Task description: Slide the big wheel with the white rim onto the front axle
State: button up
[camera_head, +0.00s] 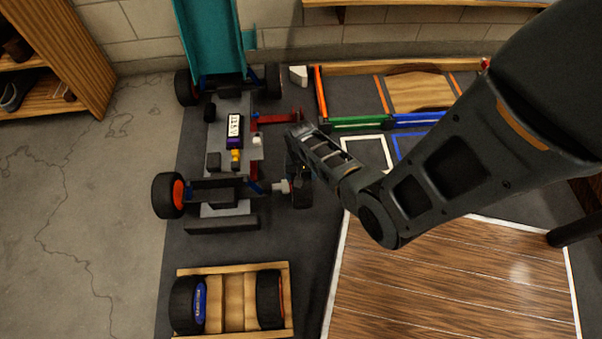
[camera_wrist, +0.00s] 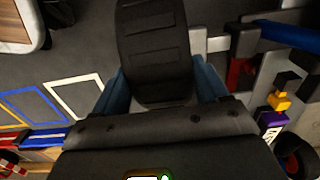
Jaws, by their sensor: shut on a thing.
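My gripper (camera_head: 300,166) is shut on a big dark wheel (camera_head: 302,194), held upright beside the right end of the car's front axle (camera_head: 279,187). In the wrist view the tyre (camera_wrist: 153,50) is edge-on between the blue fingers of my gripper (camera_wrist: 158,90). Its rim is hidden, so I cannot see its colour. The pale axle end (camera_wrist: 200,42) lies right against the wheel's side. I cannot tell whether it is inside the hub. The car chassis (camera_head: 214,135) stands on the dark mat.
A wheel with an orange rim (camera_head: 169,195) is on the other end of the front axle. A wooden crate (camera_head: 235,300) with two wheels stands in front. A red bar (camera_head: 280,117) juts from the chassis. A partitioned tray (camera_head: 375,123) lies behind my arm.

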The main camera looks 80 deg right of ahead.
jog(key=shift+w+a+b, duration=0.15)
jog(key=shift+w+a, duration=0.25)
jog(key=shift+w, duration=0.75)
jog(key=shift+w+a+b, duration=0.2)
jog(key=shift+w+a, duration=0.15)
jog(key=shift+w, duration=0.85)
jog(key=shift+w+a+b, duration=0.15)
jog(key=shift+w+a, duration=0.25)
jog(key=shift+w, duration=0.75)
jog(key=o, duration=1.5)
jog(key=shift+o, duration=0.2)
notch_tip(320, 180, up, 8)
jog(key=p, duration=0.4)
jog(key=shift+f, duration=0.15)
